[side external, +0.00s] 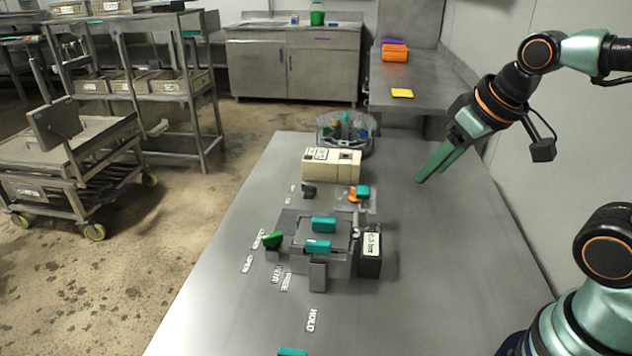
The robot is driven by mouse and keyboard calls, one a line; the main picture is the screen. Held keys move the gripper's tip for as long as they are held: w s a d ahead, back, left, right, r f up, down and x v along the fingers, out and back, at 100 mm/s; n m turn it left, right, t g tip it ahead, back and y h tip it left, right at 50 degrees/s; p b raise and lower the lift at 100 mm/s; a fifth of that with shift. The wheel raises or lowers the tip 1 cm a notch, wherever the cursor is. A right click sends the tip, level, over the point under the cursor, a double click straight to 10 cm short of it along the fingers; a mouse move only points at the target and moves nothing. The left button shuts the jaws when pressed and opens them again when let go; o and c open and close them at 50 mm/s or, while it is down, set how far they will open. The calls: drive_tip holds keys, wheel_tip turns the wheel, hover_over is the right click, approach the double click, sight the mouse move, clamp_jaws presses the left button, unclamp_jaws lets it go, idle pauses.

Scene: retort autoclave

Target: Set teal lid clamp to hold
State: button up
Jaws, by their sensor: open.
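A small grey retort box (290,225) stands on the steel table. One teal block (324,224) sits on its lid, and a second teal handle (317,246) is at the lid's front edge, above a grey upright (318,275). I cannot tell for sure which teal part is the lid clamp. A HOLD label (312,320) lies on the table in front of the box, with another teal piece (292,352) cut off by the bottom edge. My gripper (421,178) is open and empty, above the table to the right of and behind the box, touching nothing.
A green-handled lever (272,239) is at the box's left, near several labels. A dark box (370,255) adjoins its right. Behind are an orange-and-teal part (358,193), a cream unit (331,164) and a round rack (346,132). The table's right side is clear.

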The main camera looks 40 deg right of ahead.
drive_tip(key=o, duration=0.6)
drive_tip(key=shift+w+a, duration=0.1)
drive_tip(key=m+g, duration=0.6)
drive_tip(key=m, duration=0.3)
hover_over(318, 242)
wheel_tip(318, 242, down, 3)
wheel_tip(318, 242, down, 12)
drive_tip(key=c, duration=1.4)
